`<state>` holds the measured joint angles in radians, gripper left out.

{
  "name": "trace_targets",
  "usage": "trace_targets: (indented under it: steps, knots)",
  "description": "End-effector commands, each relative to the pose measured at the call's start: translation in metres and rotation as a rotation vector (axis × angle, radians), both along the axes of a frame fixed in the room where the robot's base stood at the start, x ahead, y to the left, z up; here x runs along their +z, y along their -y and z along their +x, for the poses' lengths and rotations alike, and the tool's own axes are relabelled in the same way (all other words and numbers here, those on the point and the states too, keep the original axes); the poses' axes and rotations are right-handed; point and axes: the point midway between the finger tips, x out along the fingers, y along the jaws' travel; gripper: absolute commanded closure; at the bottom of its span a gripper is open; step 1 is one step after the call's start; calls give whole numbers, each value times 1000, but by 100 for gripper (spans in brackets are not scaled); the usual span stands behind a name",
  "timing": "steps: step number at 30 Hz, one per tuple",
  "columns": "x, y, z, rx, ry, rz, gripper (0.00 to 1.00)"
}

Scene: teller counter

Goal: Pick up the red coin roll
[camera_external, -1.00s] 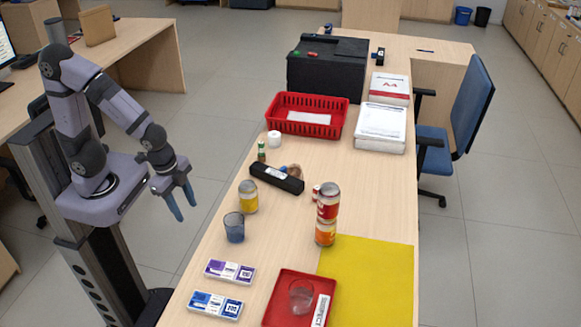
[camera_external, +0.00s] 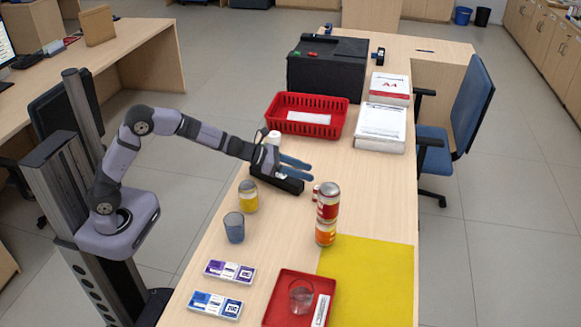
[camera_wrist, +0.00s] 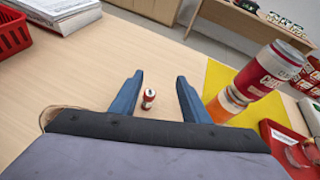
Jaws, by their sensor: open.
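The small red coin roll (camera_wrist: 148,99) with a pale top stands on the wooden counter in the wrist view. It shows ahead of my gripper (camera_wrist: 160,82), in the gap between the two blue fingers, nearer the left one. In the external view the coin roll (camera_external: 316,191) is a small red piece just left of the stacked cans, which partly hide it. My gripper (camera_external: 296,168) is there above the counter, over the black bar, with its fingers apart and pointing right, empty and clear of the roll.
A red can (camera_external: 327,202) stands on an orange can (camera_external: 325,233) close beside the roll. A black bar (camera_external: 288,185) lies under my gripper. Bare counter lies right of the cans.

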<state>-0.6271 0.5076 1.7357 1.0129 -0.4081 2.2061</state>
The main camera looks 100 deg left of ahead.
Motion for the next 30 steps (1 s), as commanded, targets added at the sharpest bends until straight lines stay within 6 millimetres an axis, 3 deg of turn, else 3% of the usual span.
trace_targets:
  steps: [10, 21, 30]
  knots:
    - [-6, -9, 3, -76, 0, 119, 58]
    - [-51, -9, 3, -73, -1, 113, 58]
    - [-62, -9, 3, -74, -1, 116, 58]
